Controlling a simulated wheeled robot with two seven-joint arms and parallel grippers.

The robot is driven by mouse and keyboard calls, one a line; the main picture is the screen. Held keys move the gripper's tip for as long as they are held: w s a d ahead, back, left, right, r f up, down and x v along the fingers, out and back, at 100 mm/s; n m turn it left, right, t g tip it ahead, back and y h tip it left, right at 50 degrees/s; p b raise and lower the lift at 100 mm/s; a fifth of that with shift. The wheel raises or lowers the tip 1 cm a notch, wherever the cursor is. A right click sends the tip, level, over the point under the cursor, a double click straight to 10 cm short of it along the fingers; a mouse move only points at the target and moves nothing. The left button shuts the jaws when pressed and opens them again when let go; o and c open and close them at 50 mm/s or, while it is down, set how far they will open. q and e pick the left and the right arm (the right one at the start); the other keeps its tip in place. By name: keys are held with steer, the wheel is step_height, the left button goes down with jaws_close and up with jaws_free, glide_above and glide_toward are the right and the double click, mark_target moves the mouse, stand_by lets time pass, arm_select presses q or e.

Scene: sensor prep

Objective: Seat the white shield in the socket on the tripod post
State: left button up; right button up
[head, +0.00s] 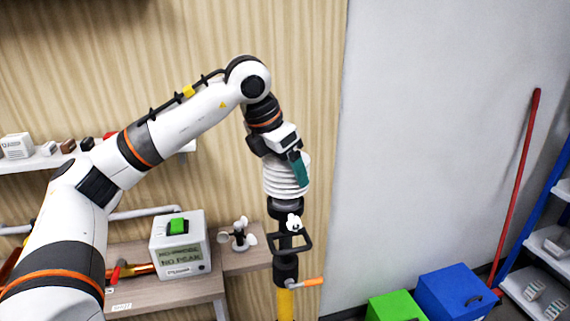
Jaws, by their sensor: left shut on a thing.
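The white shield (286,182), a stack of pale round plates, is upright at the centre of the head view. My left gripper (299,168) comes down from above and is shut on it; a teal-padded finger shows against the right side of the plates. A black part (286,207) is directly below the plates. The tripod post (285,303) is yellow with a dark upper section (286,269) and an orange-handled clamp (307,283). The shield is in line above the post. Whether it touches the socket, I cannot tell. My right gripper is out of view.
A white box with a green top (180,246) and a small cup anemometer (240,237) stand on the wooden bench (250,260) left of the post. A wall shelf (50,160) is at left. Green (395,307) and blue (455,293) boxes stand at lower right.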

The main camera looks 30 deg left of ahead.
arm_select(q)
steer(key=shift+f, duration=0.4)
stand_by(0.3)
steer(key=o, duration=0.9)
steer(key=shift+o, duration=0.2)
steer(key=shift+r, duration=0.2)
steer(key=shift+r+p, duration=2.5)
steer(key=shift+r, duration=0.9)
